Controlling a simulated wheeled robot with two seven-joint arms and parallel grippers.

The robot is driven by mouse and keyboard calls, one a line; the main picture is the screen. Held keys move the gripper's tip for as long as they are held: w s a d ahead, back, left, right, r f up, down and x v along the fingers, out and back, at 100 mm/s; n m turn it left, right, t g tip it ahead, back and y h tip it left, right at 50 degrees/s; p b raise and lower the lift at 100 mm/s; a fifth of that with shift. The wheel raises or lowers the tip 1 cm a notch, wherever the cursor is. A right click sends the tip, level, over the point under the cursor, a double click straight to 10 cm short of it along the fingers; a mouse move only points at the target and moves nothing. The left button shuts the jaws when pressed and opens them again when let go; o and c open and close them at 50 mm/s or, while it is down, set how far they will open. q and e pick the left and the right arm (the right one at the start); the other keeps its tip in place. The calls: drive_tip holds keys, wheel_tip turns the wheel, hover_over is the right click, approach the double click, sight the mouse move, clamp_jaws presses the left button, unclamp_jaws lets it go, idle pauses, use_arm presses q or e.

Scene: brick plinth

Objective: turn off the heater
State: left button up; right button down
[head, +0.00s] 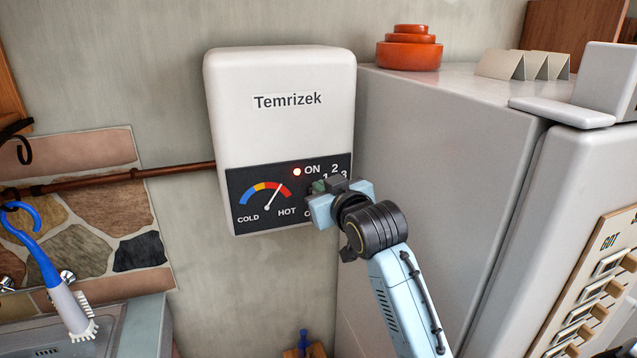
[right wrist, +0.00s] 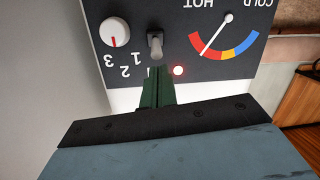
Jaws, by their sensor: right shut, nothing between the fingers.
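The heater (head: 280,75) is a white wall box labelled Temrizek, with a dark control panel (head: 262,220) along its bottom. A red light (head: 297,171) glows beside ON, and the gauge needle points toward HOT. My right gripper (head: 318,187) is shut and empty in front of the panel, hiding part of it. In the right wrist view the panel is upside down. A grey toggle switch (right wrist: 155,45) stands just beyond my shut green fingertips (right wrist: 156,76); I cannot tell if they touch. The red light (right wrist: 179,71) and a white dial (right wrist: 115,32) flank it. My left gripper is not in view.
A grey fridge-like cabinet (head: 430,150) stands close on the right, with orange stacked discs (head: 409,52) on top. A copper pipe (head: 120,181) runs to the heater from the left. A blue-handled brush (head: 60,285) is at lower left. The wall below the heater is clear.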

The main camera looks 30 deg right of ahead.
drive_tip(key=shift+x, duration=1.05)
drive_tip(key=shift+f, duration=0.1)
